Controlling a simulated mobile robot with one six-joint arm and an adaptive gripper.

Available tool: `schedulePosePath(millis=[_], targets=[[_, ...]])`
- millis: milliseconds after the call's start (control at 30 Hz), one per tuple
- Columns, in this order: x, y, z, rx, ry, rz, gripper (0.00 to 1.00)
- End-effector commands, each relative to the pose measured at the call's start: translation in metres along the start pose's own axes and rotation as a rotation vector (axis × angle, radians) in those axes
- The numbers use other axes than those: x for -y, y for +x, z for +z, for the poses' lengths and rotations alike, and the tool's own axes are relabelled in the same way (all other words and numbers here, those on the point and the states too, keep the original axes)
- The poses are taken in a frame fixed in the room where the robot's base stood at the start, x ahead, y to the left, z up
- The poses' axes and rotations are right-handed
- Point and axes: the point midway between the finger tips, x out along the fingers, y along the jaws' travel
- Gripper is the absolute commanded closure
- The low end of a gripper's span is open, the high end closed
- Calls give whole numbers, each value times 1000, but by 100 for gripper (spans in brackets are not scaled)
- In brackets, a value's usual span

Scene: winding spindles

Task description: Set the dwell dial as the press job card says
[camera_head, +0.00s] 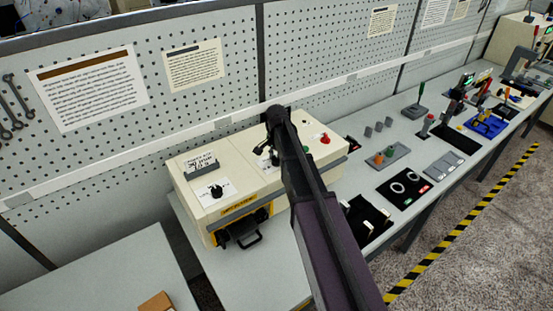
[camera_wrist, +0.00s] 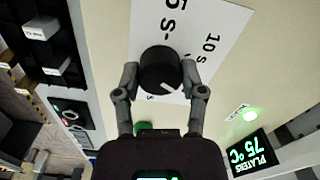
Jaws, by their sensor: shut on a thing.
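The cream press (camera_head: 240,180) stands on the bench, with control panels on its top. The black dwell dial (camera_wrist: 160,68) sits on a white plate marked "5 s" and "10 s" in the wrist view. Its white pointer line slants to the lower right of that view, away from both readable labels. My gripper (camera_wrist: 159,76) is shut on the dial, one finger at each side. In the head view my gripper (camera_head: 274,148) and arm cover the dial. A small card (camera_head: 200,162) lies on the press at the left; its text is too small to read.
Another black knob (camera_head: 217,191) is on the press's left panel. A red button (camera_head: 325,139) is at its right. A display (camera_wrist: 252,150) reads "PLATEN 75 °C" beside a lit green lamp (camera_wrist: 250,115). Paper sheets (camera_head: 90,88) hang on the pegboard. Trays and tools line the bench to the right.

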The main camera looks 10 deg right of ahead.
Motion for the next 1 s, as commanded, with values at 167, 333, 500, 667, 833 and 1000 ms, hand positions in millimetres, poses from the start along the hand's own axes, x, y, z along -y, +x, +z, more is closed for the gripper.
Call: schedulePosePath(millis=[167,333,500,667,833,1000], targets=[[-2,1,2,3,-1,5,95],[-2,1,1,3,-1,4,12],[-1,0,1,2,-2,2,12],[-1,0,0,1,-2,1,12],[0,0,0,1,-10,1,12],[0,0,0,0,-45,1,12]])
